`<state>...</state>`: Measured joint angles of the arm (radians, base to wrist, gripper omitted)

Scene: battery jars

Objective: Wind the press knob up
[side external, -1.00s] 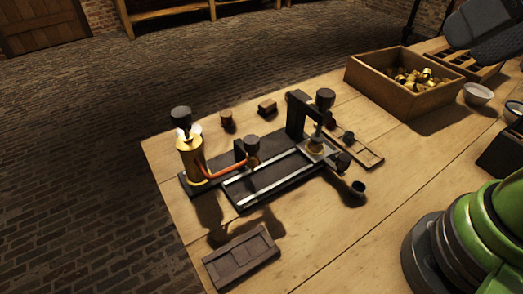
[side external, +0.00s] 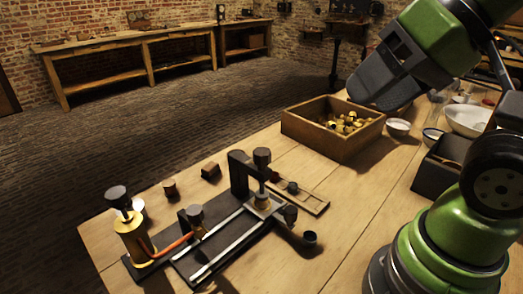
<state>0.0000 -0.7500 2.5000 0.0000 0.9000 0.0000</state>
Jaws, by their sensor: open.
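The press stands on a dark base on the wooden table. Its black press knob (side external: 262,157) sits on top of a thin spindle beside the dark upright post (side external: 239,178). My gripper (side external: 372,96) is in the upper right, high above the table and well apart from the press. Its fingertips are hard to make out at this angle.
A wooden box (side external: 333,143) of brass parts stands behind the press. A brass cylinder (side external: 130,240) with a black knob and an orange tube is at the left end. Two small brown blocks, a wooden tray (side external: 312,201) and white bowls (side external: 397,128) lie around.

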